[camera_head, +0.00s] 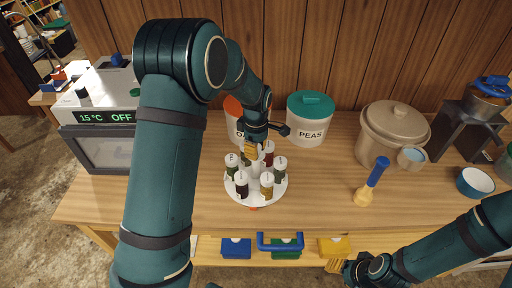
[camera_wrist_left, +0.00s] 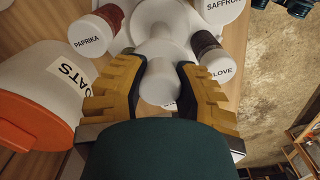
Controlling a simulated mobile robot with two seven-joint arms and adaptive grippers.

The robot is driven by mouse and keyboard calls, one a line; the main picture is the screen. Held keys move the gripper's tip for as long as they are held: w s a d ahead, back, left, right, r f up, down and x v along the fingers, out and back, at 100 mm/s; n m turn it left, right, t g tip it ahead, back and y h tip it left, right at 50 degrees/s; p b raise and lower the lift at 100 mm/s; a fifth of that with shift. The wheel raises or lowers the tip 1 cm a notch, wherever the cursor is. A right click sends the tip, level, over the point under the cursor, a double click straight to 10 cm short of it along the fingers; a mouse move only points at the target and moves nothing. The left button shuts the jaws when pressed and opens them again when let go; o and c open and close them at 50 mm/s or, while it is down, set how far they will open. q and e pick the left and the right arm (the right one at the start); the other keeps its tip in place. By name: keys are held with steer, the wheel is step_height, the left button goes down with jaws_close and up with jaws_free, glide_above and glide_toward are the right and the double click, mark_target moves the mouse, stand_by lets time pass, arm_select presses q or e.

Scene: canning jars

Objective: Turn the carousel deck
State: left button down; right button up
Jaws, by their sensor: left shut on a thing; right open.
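The carousel deck (camera_head: 255,204) is a round white tray on the wooden counter, with several labelled spice jars (camera_head: 241,188) around a white central post (camera_head: 266,180). The paprika jar (camera_wrist_left: 95,33) and clove jar (camera_wrist_left: 208,52) stand close to the fingertips. My right gripper (camera_head: 336,265) is open and empty below the counter's front edge.
The oats canister (camera_head: 234,107) and peas canister (camera_head: 311,120) stand behind the carousel. The oats canister is close to my left fingers. An oven (camera_head: 100,150) is at left; a blue-handled tool (camera_head: 372,181) and large beige pot (camera_head: 392,135) are right. Counter in front is clear.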

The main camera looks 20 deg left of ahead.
arm_select(q)
steer(key=shift+n+p, duration=0.55)
steer(key=shift+n, duration=0.45)
steer(key=shift+n+p, duration=1.05)
steer(key=shift+n, duration=0.85)
steer(key=c, duration=0.6)
jaws_free()
steer(key=shift+o, duration=0.2)
step_height(320, 180, up, 12)
